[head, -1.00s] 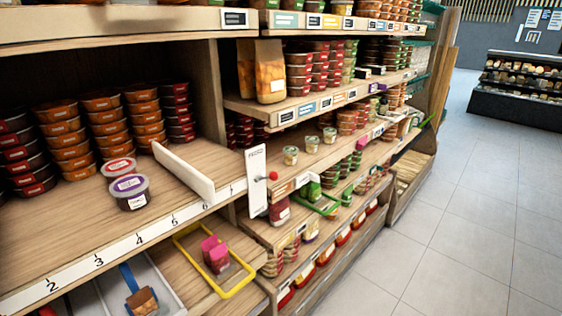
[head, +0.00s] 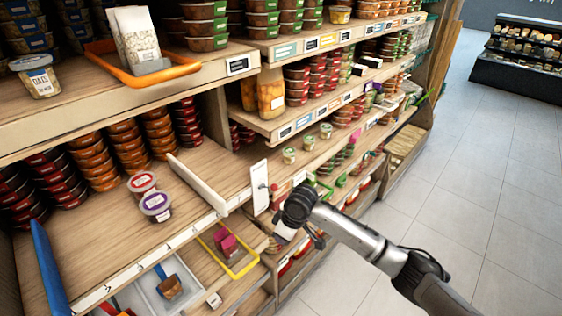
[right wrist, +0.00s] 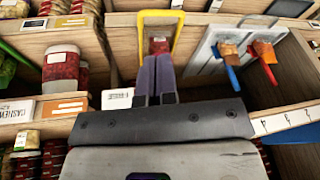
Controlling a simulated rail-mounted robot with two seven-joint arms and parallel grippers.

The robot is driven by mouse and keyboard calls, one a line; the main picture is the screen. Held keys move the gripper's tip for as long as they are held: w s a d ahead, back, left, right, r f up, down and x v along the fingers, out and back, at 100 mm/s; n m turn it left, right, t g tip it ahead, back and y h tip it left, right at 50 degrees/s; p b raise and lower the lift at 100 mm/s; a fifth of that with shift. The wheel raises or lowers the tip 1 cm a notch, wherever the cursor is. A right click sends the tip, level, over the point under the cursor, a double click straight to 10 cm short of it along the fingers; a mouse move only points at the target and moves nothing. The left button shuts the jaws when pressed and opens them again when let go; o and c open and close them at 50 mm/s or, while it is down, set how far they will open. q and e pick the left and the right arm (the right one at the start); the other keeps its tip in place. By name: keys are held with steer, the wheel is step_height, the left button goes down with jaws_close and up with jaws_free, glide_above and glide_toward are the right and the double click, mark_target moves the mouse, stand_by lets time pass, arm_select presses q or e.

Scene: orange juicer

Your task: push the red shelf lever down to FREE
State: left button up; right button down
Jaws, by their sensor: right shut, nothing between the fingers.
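The red lever knob (head: 274,187) sticks out from a narrow white upright plate (head: 260,188) at the shelf's front edge in the head view. It is small, and any marking on the plate is too small to read. My right gripper (head: 285,234) is in front of the shelf, below and slightly right of the knob, apparently apart from it. In the right wrist view its two grey-purple fingers (right wrist: 156,62) are together with nothing between them. The lever cannot be made out in that view. My left gripper is not in view.
A white divider (head: 197,182) stands left of the plate, with two lidded jars (head: 155,207) beside it. A yellow-rimmed tray (head: 245,264) sits on the shelf below. An orange tray (head: 185,69) is on the upper shelf. The aisle floor (head: 480,190) at right is clear.

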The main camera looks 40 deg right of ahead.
arm_select(q)
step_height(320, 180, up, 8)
steer(key=p, duration=0.5)
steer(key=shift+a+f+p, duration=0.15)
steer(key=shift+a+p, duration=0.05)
steer(key=shift+p, duration=0.2)
arm_select(e)
steer(key=w+d+r+m, duration=0.1)
steer(key=d+r, duration=0.3)
steer(key=r, duration=0.4)
steer(key=w+d+r+t, duration=0.1)
steer(key=w+d+r, duration=0.1)
steer(key=d+r, duration=0.3)
steer(key=w+d+r+m+y, duration=0.1)
steer(key=d+r, duration=0.3)
steer(key=r, duration=0.8)
steer(key=shift+w+d+m+t, duration=0.2)
steer(key=shift+w+m+t, duration=0.1)
steer(key=shift+w, duration=0.5)
steer(key=shift+f, duration=0.15)
steer(key=p, duration=0.4)
glide_toward(268, 187)
step_height(268, 187, down, 4)
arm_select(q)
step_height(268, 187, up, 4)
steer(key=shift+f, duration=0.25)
arm_select(e)
steer(key=shift+w+a+f, duration=0.1)
steer(key=shift+a+f, duration=0.05)
steer(key=shift+f, duration=0.15)
